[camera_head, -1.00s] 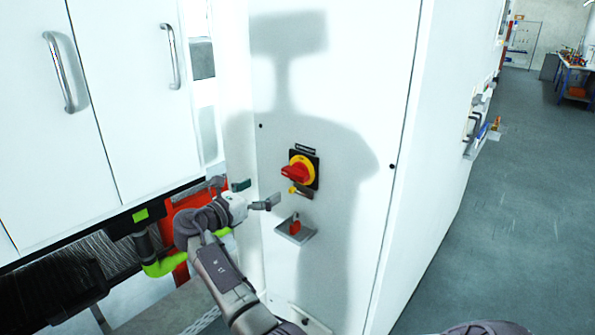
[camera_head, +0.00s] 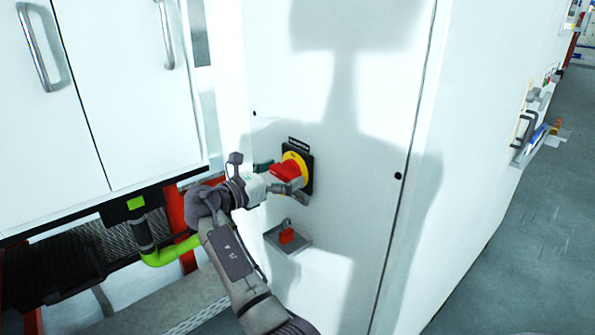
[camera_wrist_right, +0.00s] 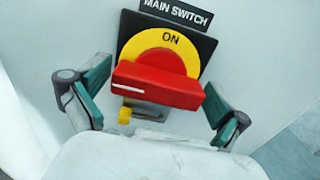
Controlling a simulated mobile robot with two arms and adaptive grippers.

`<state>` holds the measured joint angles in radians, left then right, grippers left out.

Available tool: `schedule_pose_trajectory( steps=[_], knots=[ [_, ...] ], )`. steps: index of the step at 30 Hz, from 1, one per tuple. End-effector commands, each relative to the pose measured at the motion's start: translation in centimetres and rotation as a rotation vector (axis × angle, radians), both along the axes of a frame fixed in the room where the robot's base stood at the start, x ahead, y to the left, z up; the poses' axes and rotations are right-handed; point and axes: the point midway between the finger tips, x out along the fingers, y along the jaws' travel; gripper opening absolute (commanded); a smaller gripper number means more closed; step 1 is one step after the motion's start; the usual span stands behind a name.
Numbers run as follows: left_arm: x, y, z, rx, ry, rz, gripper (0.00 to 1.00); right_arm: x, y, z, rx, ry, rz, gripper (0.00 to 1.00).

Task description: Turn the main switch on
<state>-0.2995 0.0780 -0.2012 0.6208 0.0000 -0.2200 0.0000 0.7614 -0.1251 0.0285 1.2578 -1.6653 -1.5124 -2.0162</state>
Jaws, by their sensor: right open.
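The main switch is a red handle (camera_head: 287,172) on a yellow disc (camera_head: 294,158) with a black backing plate, mounted on the white cabinet front. In the right wrist view, the red handle (camera_wrist_right: 158,85) lies nearly horizontal, its white mark at the left end. "ON" shows above it on the yellow disc (camera_wrist_right: 172,40), under a "MAIN SWITCH" label (camera_wrist_right: 176,13). My right gripper (camera_head: 284,179) is open at the switch. In the wrist view, the right gripper (camera_wrist_right: 156,82) has its green-padded fingers apart on either side of the handle; contact is not clear. My left gripper is not in view.
A small grey shelf (camera_head: 273,237) with a red padlock (camera_head: 287,236) sits on the panel below the switch. A small yellow tab (camera_wrist_right: 124,115) is just under the handle. White cabinet doors (camera_head: 110,70) stand left. Open floor (camera_head: 530,215) lies right.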

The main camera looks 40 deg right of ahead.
Motion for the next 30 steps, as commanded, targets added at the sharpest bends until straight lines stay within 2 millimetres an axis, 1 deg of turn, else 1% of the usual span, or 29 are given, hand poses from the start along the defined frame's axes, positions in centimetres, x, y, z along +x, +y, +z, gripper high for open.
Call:
schedule_pose_trajectory(
  steps=[11,12,19,20,26,30],
  knots=[
    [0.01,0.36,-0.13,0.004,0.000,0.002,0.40,-0.02,0.26,0.04,0.000,-0.001,0.001,1.00],
    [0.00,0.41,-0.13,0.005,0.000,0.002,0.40,-0.02,0.25,0.04,0.000,-0.001,0.001,0.93],
    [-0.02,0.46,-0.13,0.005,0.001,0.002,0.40,-0.01,0.23,0.02,0.000,-0.001,0.001,0.55],
    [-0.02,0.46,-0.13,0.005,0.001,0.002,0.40,-0.01,0.23,0.02,0.000,-0.001,0.001,0.53],
    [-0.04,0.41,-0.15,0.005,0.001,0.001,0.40,-0.02,0.21,0.02,0.001,-0.016,0.001,0.53],
    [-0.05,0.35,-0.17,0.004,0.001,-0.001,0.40,-0.05,0.20,0.02,0.005,-0.060,0.002,0.53]
  ],
)
